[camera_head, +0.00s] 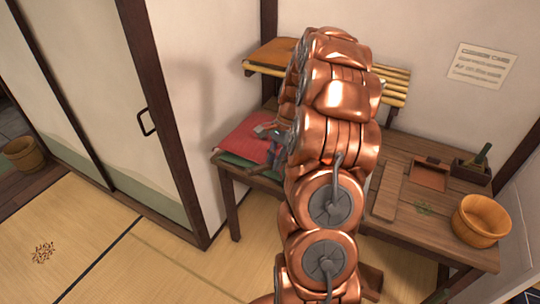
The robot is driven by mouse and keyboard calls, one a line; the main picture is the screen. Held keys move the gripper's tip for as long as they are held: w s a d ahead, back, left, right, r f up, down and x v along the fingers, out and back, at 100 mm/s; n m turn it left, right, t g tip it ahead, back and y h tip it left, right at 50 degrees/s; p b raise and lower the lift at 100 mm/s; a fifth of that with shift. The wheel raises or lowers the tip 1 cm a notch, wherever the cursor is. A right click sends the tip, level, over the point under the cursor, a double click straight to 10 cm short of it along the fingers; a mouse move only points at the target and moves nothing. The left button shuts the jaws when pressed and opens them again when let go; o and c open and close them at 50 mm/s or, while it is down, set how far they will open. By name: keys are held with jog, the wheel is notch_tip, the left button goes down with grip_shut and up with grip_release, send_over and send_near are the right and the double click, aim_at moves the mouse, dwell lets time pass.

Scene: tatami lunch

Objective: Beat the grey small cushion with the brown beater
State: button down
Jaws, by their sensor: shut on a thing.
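My gripper (270,136), grey and small in the head view, is at the left of my copper arm, over or against the right part of a red cushion (240,138). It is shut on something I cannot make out. My arm hides much of the space behind and to the right of it. I cannot pick out a grey small cushion or a brown beater; either may be behind my arm.
A green cushion (236,160) lies under the red one on the wooden table (400,235). A slatted shelf (396,88) above bears an orange-brown cushion (272,52). A wooden bucket (480,220), a brown dustpan-like piece (430,174) and a dark box (471,169) stand at right. Tatami at left is mostly clear.

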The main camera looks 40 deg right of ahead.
jog(key=shift+s+d, duration=0.15)
jog(key=shift+f, duration=0.15)
notch_tip(320, 180, down, 9)
jog(key=b, duration=0.4)
notch_tip(320, 180, up, 10)
jog(key=p, duration=0.2)
jog(key=shift+f+p, duration=0.1)
jog(key=shift+p, duration=0.3)
jog(key=shift+f, duration=0.1)
notch_tip(320, 180, down, 10)
jog(key=b, duration=0.4)
notch_tip(320, 180, up, 10)
jog(key=p, duration=0.2)
jog(key=shift+p, duration=0.4)
